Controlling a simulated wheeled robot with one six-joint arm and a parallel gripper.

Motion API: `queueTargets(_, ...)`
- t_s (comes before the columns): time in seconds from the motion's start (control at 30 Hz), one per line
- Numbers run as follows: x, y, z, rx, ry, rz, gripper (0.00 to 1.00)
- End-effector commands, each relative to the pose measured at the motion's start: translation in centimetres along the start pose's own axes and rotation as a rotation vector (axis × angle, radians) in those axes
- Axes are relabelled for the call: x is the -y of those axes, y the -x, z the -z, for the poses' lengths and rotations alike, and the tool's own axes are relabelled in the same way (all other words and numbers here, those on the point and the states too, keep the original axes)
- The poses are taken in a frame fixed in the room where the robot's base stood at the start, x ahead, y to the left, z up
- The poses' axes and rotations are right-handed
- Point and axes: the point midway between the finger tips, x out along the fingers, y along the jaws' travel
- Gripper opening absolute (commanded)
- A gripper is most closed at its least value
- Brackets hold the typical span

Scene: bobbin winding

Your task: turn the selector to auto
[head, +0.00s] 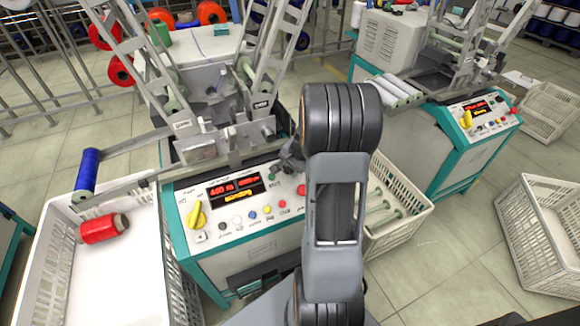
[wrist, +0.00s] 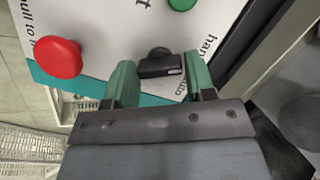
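The selector (wrist: 158,64) is a small black knob on the white panel in the wrist view. A dark bar with a small pale mark at its right end faces me. The print "hand" lies to its right, and part of what looks like "auto" shows just below its right end. My gripper (wrist: 158,82) has its two green fingers apart, one on each side of the knob, with gaps visible; I cannot tell their depth. In the head view my gripper (head: 290,160) is over the right end of the machine's panel (head: 262,220), and the selector is hidden.
A red mushroom button (wrist: 57,57) is left of the selector and a green button (wrist: 182,3) is above it. A yellow knob (head: 196,216) is at the panel's left. White crates stand left (head: 75,270) and right (head: 405,225) of the machine.

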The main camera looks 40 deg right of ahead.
Motion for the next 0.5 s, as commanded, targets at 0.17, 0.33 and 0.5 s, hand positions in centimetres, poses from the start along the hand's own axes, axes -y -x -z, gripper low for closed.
queueTargets(0.17,0.00,0.01,0.00,0.000,0.000,0.000,0.33)
queueTargets(0.33,-0.01,0.01,0.00,0.000,0.000,0.000,0.21)
queueTargets(0.5,-0.03,0.00,0.00,0.000,-0.021,0.005,0.21)
